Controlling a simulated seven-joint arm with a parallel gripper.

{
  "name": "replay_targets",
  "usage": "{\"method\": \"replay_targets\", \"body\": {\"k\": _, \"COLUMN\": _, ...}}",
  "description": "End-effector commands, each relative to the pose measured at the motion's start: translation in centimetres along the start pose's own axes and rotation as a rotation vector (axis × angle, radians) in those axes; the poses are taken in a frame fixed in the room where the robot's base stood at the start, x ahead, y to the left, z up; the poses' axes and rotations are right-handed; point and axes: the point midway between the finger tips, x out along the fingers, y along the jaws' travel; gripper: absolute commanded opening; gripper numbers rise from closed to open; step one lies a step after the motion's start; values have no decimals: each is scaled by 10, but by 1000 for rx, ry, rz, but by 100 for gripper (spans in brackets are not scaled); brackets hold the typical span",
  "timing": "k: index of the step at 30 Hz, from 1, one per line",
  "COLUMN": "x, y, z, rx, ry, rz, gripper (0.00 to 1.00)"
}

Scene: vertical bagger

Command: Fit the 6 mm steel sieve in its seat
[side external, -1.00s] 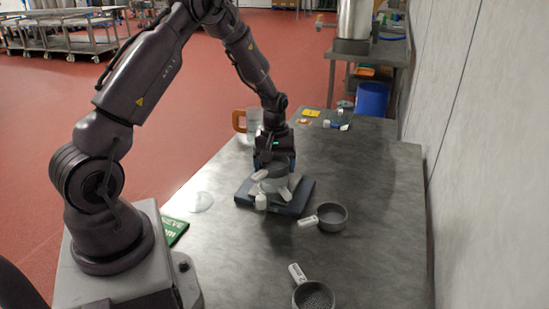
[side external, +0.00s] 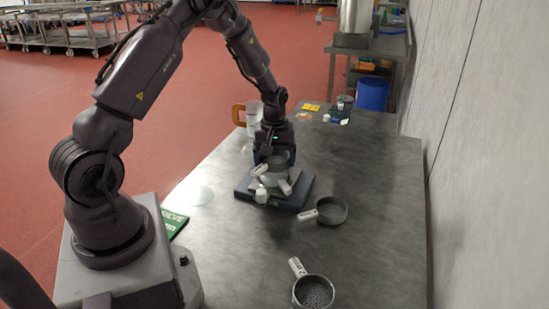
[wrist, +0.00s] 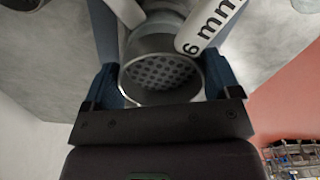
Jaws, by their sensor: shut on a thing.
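The 6 mm steel sieve (wrist: 160,72) is between the blue fingers of my gripper (wrist: 160,88) in the wrist view. It is a round cup with a perforated bottom, and its white handle (wrist: 207,27) is marked "6 mm". In the side view my gripper (side external: 275,158) is shut on the sieve (side external: 277,164) over a dark flat base (side external: 245,189). A pale round part under the sieve looks like the seat (side external: 272,181). The fingers and sieve hide most of it, so I cannot tell whether the sieve touches it.
Two other handled sieves, one grey (side external: 331,211) and one perforated (side external: 314,292), lie on the table to the right and in front. A jug (side external: 254,118) stands behind.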

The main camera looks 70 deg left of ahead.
Motion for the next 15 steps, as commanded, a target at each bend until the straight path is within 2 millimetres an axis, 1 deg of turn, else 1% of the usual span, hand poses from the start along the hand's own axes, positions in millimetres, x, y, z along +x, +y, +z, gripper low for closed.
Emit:
{"method": "replay_targets", "body": {"k": 6, "x": 6, "y": 0, "z": 0, "rx": 1, "ry": 1, "rz": 0, "gripper": 55}}
{"method": "replay_targets", "body": {"k": 15, "x": 6, "y": 0, "z": 0, "rx": 1, "ry": 1, "rz": 1, "gripper": 55}}
